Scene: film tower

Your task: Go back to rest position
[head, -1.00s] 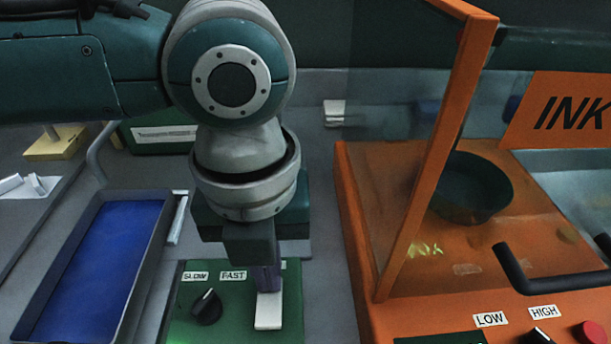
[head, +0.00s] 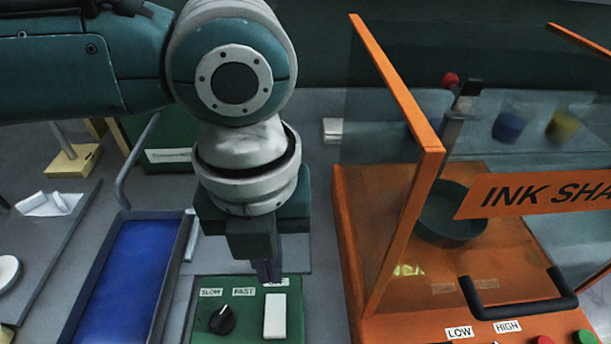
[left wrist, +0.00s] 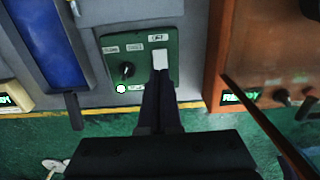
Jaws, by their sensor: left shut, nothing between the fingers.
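My left gripper (head: 270,272) comes down from the upper left in the head view. Its fingers are together with nothing between them. They are at the far end of a green control panel (head: 242,293), just behind a white rocker switch (head: 274,316). In the left wrist view the closed fingertips (left wrist: 159,78) appear at the near edge of the white switch (left wrist: 160,58). I cannot tell whether they touch it. A black dial (head: 222,320) under SLOW and FAST labels sits left of the switch. My right gripper is not in view.
A blue tray (head: 118,275) lies left of the panel. The orange ink shaker (head: 350,240) with glass panes and a black handle (head: 520,308) stands close on the right. A black bowl (head: 432,232) is inside it. A yellow-based stand (head: 72,160) is at the back left.

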